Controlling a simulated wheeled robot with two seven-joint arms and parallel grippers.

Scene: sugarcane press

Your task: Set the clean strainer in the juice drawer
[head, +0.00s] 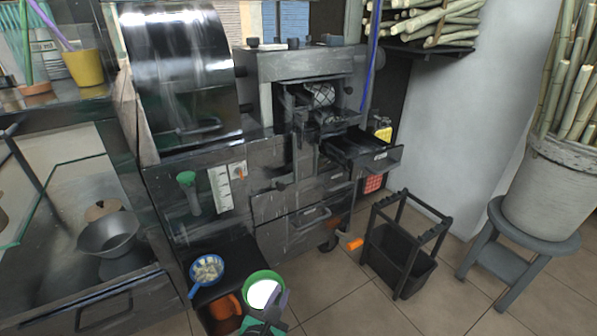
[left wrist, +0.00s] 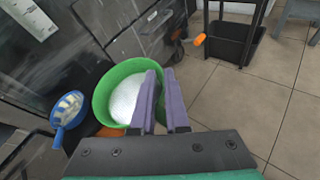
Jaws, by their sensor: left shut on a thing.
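The clean strainer (head: 263,289) has a green rim and a pale, empty mesh. It also shows in the left wrist view (left wrist: 123,98). My left gripper (head: 281,298) is at the strainer's right side, its purple fingers (left wrist: 166,95) shut on the green rim. The fingers hide part of that rim. The juice drawer (head: 381,154) seems to be the dark drawer pulled out under the rollers of the press, to the upper right of the strainer. Its inside looks dark, and I cannot tell what is in it. My right gripper is not in view.
A blue strainer (head: 207,270) with pale bits in it stands on a low dark shelf, near an orange-brown container (head: 224,313). A black caddy (head: 400,255) stands on the tiles. A stool (head: 518,246) bears a bucket of cane (head: 556,185). The floor between is mostly clear.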

